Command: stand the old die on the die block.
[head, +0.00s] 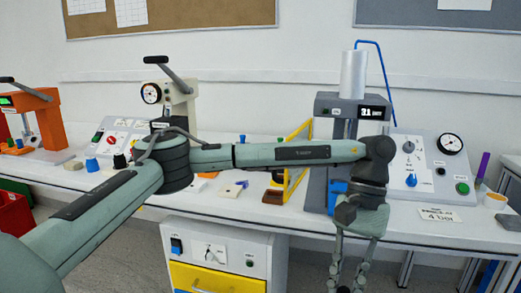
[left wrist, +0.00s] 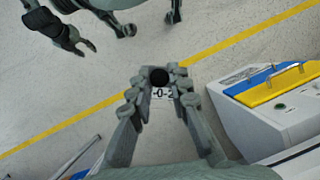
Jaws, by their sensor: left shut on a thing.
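My left gripper (head: 348,280) hangs fingers-down in front of the bench, below the pneumatic press. In the left wrist view the left gripper (left wrist: 158,82) is shut on a small dark round thing (left wrist: 159,77), perhaps the old die. A white patch with dark characters shows just below it between the fingers; I cannot tell whether it belongs to the held thing. The held thing is not clear in the head view. I cannot tell which bench item is the die block; a brown block (head: 272,196) lies left of the press. My right gripper (left wrist: 82,42) seems to show at the top left.
The bench (head: 300,214) carries the grey press (head: 345,108), a sloped control panel (head: 428,165), an orange press (head: 50,120) and a yellow frame (head: 298,140). A cabinet (head: 218,240) with a yellow drawer stands below. A white card (head: 439,215) lies right of the gripper.

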